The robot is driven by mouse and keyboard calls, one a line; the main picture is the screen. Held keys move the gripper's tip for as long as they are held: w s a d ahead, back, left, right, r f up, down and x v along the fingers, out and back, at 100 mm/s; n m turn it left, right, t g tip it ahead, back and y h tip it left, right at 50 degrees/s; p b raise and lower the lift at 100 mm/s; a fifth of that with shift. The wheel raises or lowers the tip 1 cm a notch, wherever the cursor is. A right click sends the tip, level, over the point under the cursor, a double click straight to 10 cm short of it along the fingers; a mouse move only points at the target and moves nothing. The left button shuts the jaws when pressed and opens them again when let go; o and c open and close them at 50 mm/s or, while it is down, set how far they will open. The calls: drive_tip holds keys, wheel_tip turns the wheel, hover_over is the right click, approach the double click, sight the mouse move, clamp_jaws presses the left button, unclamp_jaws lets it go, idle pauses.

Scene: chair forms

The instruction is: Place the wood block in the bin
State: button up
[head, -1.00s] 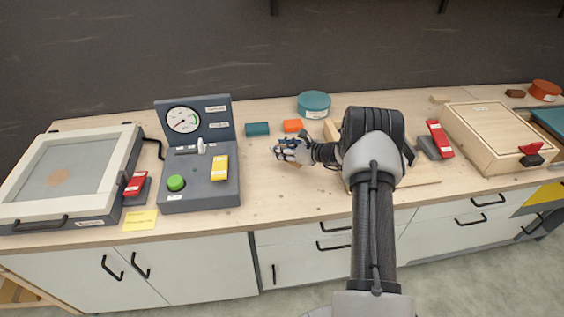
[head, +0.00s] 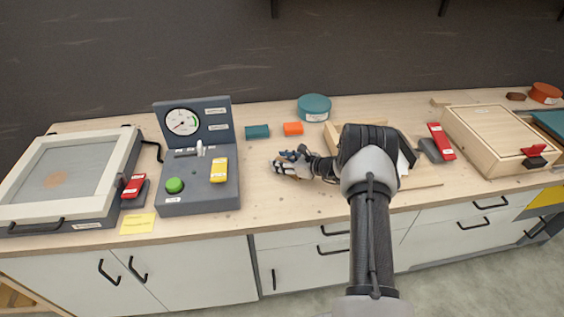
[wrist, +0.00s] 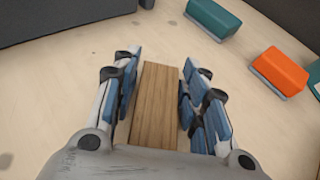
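The wood block (wrist: 156,105) is a brown, long-grained piece lying on the bench top, seen in the wrist view. My gripper (wrist: 165,68) is open, with blue-padded fingers on both sides of the block. A narrow gap shows on the left, and the right pads are very close to the block. In the head view my gripper (head: 283,165) is low over the bench, and it hides most or all of the block. A light wooden box-like thing (head: 332,131) stands behind my arm, mostly hidden. I cannot tell whether it is the bin.
A teal block (head: 257,131), an orange block (head: 293,128) and a round teal container (head: 314,107) lie behind my gripper. A grey gauge panel (head: 196,185) stands to the left. A lidded wooden box (head: 492,130) is at right. The bench front is clear.

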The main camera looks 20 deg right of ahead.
drive_tip(key=shift+o, duration=1.1)
